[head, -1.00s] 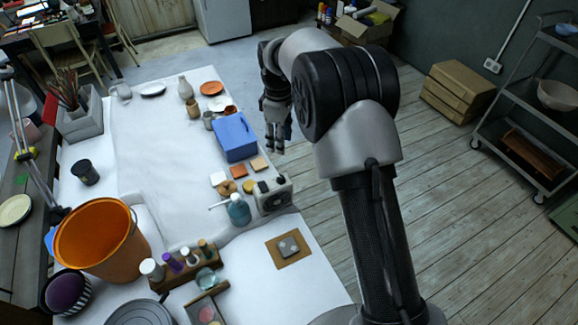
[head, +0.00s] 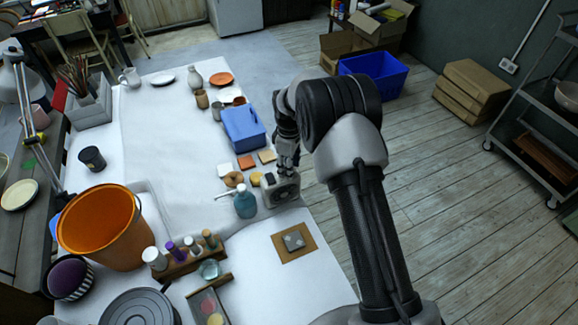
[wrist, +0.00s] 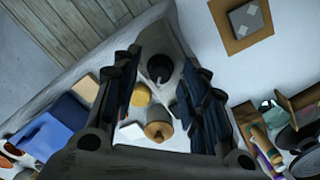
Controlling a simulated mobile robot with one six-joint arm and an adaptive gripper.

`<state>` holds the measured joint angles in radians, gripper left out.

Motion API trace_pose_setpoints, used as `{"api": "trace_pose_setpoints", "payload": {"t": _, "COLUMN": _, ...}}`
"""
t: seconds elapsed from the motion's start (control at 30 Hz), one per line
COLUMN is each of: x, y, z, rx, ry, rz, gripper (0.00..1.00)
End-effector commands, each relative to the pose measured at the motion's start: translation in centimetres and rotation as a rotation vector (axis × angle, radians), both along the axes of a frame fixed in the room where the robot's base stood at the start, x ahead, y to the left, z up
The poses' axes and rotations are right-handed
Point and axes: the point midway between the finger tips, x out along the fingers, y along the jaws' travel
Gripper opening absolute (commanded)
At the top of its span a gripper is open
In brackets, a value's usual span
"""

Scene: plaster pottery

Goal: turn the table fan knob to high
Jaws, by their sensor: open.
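The small grey table fan (head: 283,190) stands near the right edge of the white table, its round dark grille facing the near side. In the wrist view the top of the fan (wrist: 160,38) lies between and beyond my fingers, with a round black knob (wrist: 159,68) on it. The knob's setting is too small to read. My gripper (head: 288,165) is just above and behind the fan in the head view and points down. In the wrist view my gripper (wrist: 158,75) is open and empty, its fingers on either side of the knob. I cannot tell whether they touch the fan.
A teal pump bottle (head: 245,203) stands close left of the fan. A blue box (head: 243,128) and small coloured tiles (head: 246,161) lie behind it. A brown board with a grey block (head: 294,241) lies in front. The floor right of the table is clear near my arm.

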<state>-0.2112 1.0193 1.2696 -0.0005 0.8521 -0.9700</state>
Motion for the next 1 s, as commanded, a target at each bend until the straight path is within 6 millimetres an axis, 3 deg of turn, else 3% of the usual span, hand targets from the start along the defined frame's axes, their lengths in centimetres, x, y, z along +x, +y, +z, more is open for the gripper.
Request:
{"api": "trace_pose_setpoints", "payload": {"t": 0.2, "x": 0.01, "y": 0.0, "z": -0.02, "rx": 0.0, "ry": 0.0, "rz": 0.0, "gripper": 0.4}}
{"api": "trace_pose_setpoints", "payload": {"t": 0.8, "x": -0.01, "y": -0.01, "z": -0.01, "rx": 0.0, "ry": 0.0, "rz": 0.0, "gripper": 0.01}}
{"api": "trace_pose_setpoints", "payload": {"t": 1.0, "x": 0.0, "y": -0.01, "z": -0.01, "rx": 0.0, "ry": 0.0, "rz": -0.002, "gripper": 0.0}}
